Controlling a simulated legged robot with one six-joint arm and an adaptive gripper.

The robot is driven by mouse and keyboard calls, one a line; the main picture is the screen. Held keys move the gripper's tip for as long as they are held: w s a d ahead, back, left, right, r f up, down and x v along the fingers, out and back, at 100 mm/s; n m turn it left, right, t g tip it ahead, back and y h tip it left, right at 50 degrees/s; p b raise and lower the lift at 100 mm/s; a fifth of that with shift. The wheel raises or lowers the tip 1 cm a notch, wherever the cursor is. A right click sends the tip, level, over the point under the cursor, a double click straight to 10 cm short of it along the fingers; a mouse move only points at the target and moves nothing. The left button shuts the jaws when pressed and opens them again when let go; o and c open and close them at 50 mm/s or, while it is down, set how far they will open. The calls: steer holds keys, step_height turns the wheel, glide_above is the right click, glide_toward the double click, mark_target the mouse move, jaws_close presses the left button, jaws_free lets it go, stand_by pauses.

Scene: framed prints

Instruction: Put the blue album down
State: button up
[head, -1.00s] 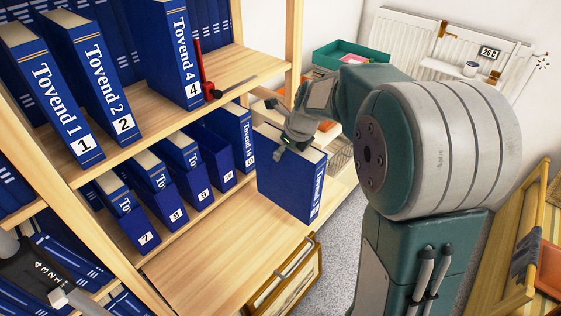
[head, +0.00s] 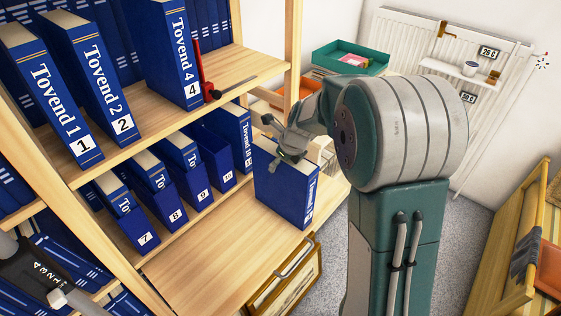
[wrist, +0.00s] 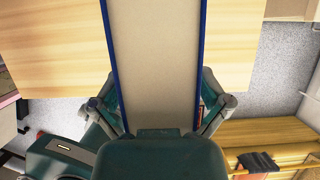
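The blue album (head: 285,195), with white lettering on its spine, stands upright at the right end of the pale wooden lower shelf (head: 220,250). My gripper (head: 290,147) is at its top edge, coming from above and behind. In the wrist view the album's pale page block (wrist: 155,60) lies between its blue covers, with a finger of my gripper (wrist: 157,105) close against each side. The gripper looks shut on the album. I cannot tell whether its underside touches the shelf.
Numbered blue albums (head: 200,185) stand in a row to the left on the middle shelf. The lower shelf is bare left of the held album. A framed print (head: 290,280) leans below the shelf edge. A green tray (head: 350,57) is behind.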

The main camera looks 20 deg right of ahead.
stand_by(0.3)
steer(key=v, duration=1.2)
steer(key=shift+a+r, duration=0.1)
steer(key=s+a+r+n+t+h, duration=0.1)
steer(key=s+a+n, duration=0.1)
steer(key=s+n, duration=1)
steer(key=s+a+r+n+h, duration=0.1)
steer(key=s+a+r+n, duration=0.1)
steer(key=s+n, duration=1.1)
steer(key=n, duration=0.4)
steer(key=shift+t+h, duration=0.3)
steer(key=shift+t, duration=0.1)
